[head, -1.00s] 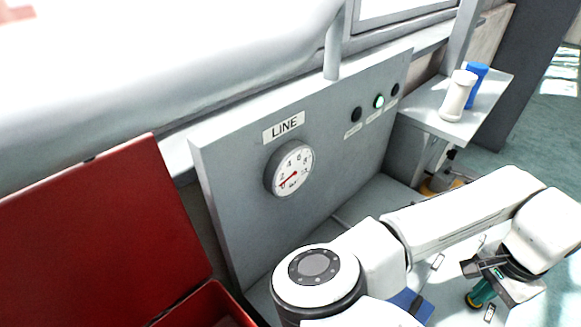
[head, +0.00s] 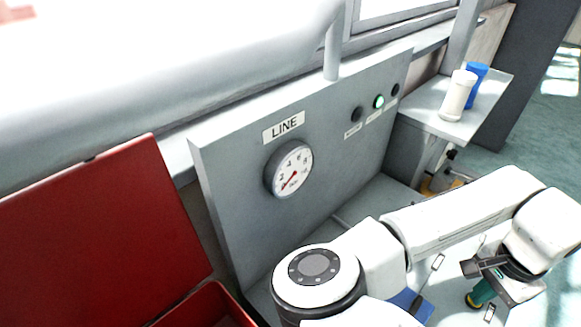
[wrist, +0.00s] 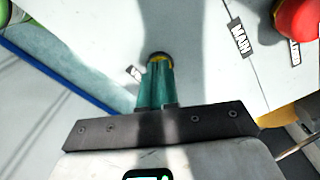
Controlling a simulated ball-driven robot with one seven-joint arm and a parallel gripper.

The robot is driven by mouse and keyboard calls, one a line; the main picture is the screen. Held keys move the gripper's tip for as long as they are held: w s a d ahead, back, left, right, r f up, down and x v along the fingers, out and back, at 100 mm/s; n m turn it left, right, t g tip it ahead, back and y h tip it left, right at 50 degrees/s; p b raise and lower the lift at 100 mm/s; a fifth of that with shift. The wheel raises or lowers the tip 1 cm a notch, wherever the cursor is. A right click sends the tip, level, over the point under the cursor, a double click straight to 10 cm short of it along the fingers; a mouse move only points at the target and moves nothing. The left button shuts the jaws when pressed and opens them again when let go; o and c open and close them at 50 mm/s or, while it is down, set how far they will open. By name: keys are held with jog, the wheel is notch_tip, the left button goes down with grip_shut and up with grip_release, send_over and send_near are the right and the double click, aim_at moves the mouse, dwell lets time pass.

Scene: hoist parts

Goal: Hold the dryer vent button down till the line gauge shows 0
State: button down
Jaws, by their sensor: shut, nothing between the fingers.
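The line gauge (head: 291,168) is a round white dial under a LINE label on the grey panel. Its red needle points down and left, low on the scale near its bottom end; the exact reading is too small to tell. My gripper (wrist: 158,62) is shut, its teal fingers together with nothing held. In the wrist view the fingertips meet a small dark button with a yellow ring (wrist: 158,56), mostly hidden behind them. A partly covered label (wrist: 135,74) lies beside it, unreadable. The gripper also shows at lower right in the head view (head: 472,301).
A red knob (wrist: 298,18) and a MAIN label (wrist: 240,40) are right of the fingers. A green lamp (head: 379,102) is lit on the panel. White (head: 457,96) and blue (head: 479,76) cylinders stand on a side shelf. An open red box (head: 100,235) is at left.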

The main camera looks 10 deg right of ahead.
notch_tip(320, 180, up, 7)
jog(key=p, duration=0.6)
jog(key=shift+p, duration=0.3)
jog(key=s+d+r+p, duration=0.3)
jog(key=s+d+p, duration=0.3)
jog(key=s, duration=0.2)
dwell(0.7)
jog(key=shift+d, duration=0.1)
dwell(0.8)
